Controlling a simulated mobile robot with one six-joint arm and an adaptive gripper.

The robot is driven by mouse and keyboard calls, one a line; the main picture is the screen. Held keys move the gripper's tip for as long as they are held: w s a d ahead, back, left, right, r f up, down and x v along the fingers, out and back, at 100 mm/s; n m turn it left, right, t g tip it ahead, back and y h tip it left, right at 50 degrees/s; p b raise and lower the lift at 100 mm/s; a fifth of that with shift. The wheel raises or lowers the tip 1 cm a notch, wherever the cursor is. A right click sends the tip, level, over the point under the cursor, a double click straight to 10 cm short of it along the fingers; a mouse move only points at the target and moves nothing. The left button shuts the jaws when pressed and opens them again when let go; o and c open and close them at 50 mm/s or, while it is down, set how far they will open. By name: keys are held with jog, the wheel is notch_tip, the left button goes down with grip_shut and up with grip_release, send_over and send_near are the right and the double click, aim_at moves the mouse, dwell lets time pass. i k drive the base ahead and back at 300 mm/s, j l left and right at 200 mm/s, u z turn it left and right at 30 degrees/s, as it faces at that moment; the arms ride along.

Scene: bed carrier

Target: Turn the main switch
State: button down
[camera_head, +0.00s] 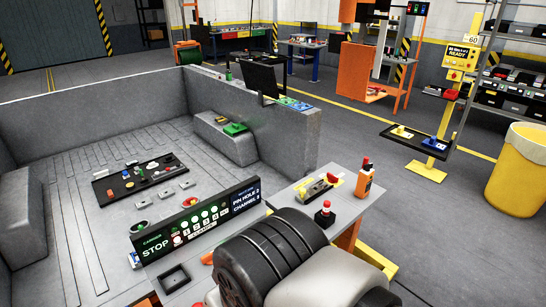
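No part is readably labelled as the main switch, so I cannot tell for certain which it is. A yellow-and-dark device with a red knob (333,177) lies on the small grey table (285,192) right of centre. A small red-topped button on a dark base (324,213) stands at that table's front. An orange unit with a red top (365,181) stands at its right edge. My arm's large dark and grey links fill the bottom centre, in front of the table. My gripper is not visible in this view.
A grey walled bed (60,178) takes up the left. In it are a black tray of parts (118,187) and a control panel reading STOP (157,247). A monitor (262,77) stands at its wall. A yellow bin (517,180) is at right.

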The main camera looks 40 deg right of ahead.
aim_at(333, 179)
jog(key=z, duration=1.75)
jog(key=i+l+u, duration=0.15)
jog(key=i+l, duration=1.35)
jog(key=l, duration=0.15)
